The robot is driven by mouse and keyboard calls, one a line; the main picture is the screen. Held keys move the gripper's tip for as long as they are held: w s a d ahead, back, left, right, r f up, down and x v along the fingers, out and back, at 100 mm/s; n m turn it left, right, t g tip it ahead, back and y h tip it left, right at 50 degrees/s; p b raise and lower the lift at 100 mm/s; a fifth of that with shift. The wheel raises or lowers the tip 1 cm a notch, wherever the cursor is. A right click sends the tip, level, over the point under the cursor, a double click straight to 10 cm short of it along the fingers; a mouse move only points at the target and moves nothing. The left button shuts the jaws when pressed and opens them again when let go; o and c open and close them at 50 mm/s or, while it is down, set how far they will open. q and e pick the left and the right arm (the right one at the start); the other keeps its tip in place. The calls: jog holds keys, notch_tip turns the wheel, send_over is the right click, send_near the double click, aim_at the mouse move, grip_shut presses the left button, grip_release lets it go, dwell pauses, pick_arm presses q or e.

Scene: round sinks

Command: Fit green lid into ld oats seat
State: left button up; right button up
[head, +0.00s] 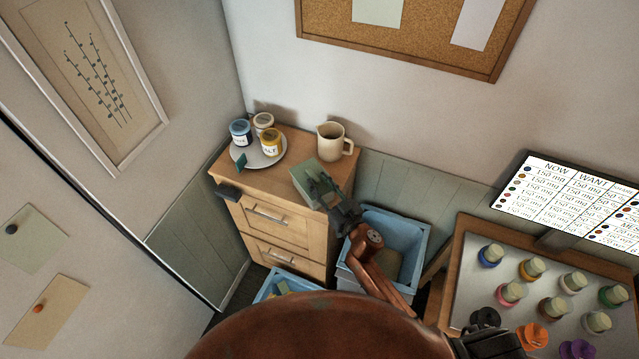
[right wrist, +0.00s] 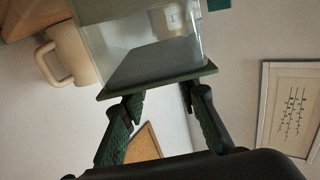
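A clear box (right wrist: 145,30) with a flat, square green lid (right wrist: 160,80) fills the upper part of the right wrist view. In the head view the grey-green lid (head: 305,180) is at the front right corner of the small wooden cabinet. My right gripper (head: 318,186) is at the lid; in the right wrist view its two dark green fingers (right wrist: 161,102) stand apart, with their tips at the lid's edge. The lid hides what lies between the tips, so I cannot tell if they grip it. I cannot make out a labelled oats seat. My left gripper is not in view.
On the cabinet (head: 223,171) stand a plate (head: 247,160) with several jars and a cream pitcher (head: 330,143). Blue bins (head: 423,238) are below. The cabinet's left front top has free room.

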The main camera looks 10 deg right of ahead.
jog(key=shift+o, duration=0.3)
jog(key=v, duration=1.2)
